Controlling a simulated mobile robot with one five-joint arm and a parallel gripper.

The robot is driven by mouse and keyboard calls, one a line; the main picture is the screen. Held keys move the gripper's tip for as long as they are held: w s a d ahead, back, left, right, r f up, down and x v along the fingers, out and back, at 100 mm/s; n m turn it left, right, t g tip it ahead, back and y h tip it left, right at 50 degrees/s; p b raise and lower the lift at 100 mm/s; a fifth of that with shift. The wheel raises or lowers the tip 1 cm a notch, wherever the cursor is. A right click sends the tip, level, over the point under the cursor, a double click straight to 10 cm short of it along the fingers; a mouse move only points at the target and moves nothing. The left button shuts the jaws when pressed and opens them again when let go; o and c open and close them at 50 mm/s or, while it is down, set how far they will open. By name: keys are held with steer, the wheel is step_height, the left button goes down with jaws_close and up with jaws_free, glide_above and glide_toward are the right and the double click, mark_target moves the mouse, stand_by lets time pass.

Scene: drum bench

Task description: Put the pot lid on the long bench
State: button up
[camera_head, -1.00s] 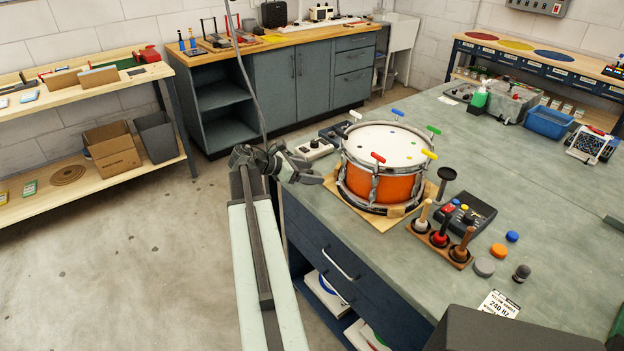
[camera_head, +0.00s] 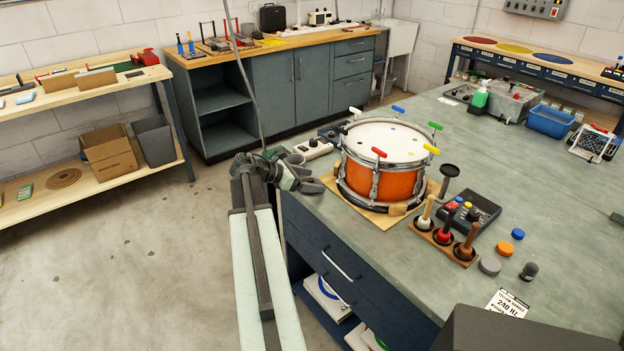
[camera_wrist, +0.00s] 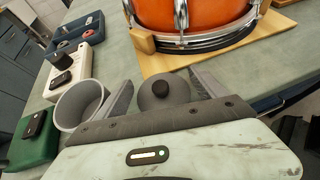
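A round grey lid with a black knob (camera_wrist: 160,91), apparently the pot lid, shows between my gripper's fingers in the wrist view, low at the near edge of the drum bench. My gripper (camera_head: 306,180) is at that bench's left edge, left of the drum, in the head view. In the wrist view my gripper (camera_wrist: 161,76) has its fingers apart, one on each side of the lid. I see no clear contact, and the lid's lower part is hidden by my gripper. The frames do not settle which bench is the long one; a cabinet bench (camera_head: 290,42) stands against the back wall.
The orange drum (camera_head: 385,165) stands on a board close right of my gripper. A grey cup (camera_wrist: 80,104), a green box (camera_wrist: 32,138) and a white knobbed box (camera_wrist: 70,72) are close left in the wrist view. Open floor (camera_head: 150,260) lies left of the drum bench.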

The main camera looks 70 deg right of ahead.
steer(key=shift+w+a+r+p, duration=0.15)
steer(key=shift+r+p, duration=0.35)
steer(key=shift+w+a+r+p, duration=0.15)
steer(key=shift+r+p, duration=0.3)
steer(key=p+v, duration=0.4)
steer(key=v, duration=0.6)
steer(key=shift+w+a+p, duration=0.35)
steer(key=shift+p, duration=0.05)
steer(key=shift+f, duration=0.1)
